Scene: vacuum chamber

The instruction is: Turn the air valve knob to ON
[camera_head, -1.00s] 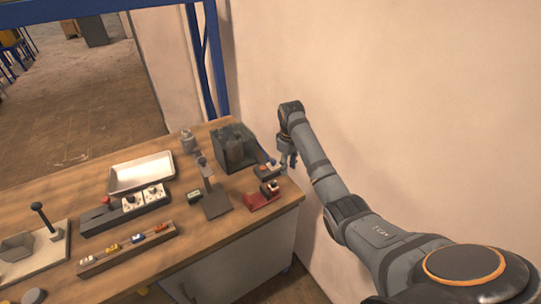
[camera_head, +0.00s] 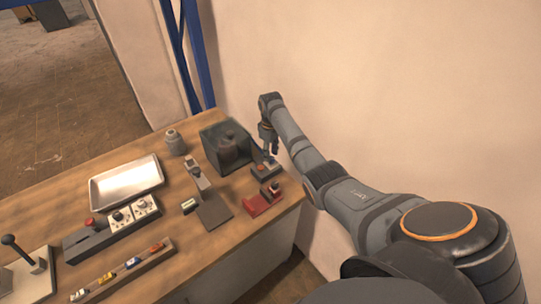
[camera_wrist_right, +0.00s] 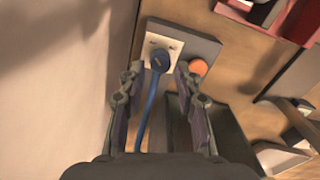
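A small grey box (camera_head: 264,172) near the right end of the bench carries a white plate (camera_wrist_right: 167,36) with a round blue knob (camera_wrist_right: 159,62), which looks like the air valve knob. A blue hose (camera_wrist_right: 148,112) runs from it toward the wrist camera. My right gripper (camera_head: 270,147) points down over this box. In the right wrist view its two fingers (camera_wrist_right: 158,78) are apart, one on each side of the knob, with visible gaps. The marks on the plate are too small to read. My left gripper is not in view.
An orange button (camera_wrist_right: 198,67) sits close to the right finger. A dark open-fronted box (camera_head: 213,158) stands beside the gripper, and a red device (camera_head: 262,203) is in front. The wall is close on the right. A panel with dials (camera_head: 110,228) lies further left.

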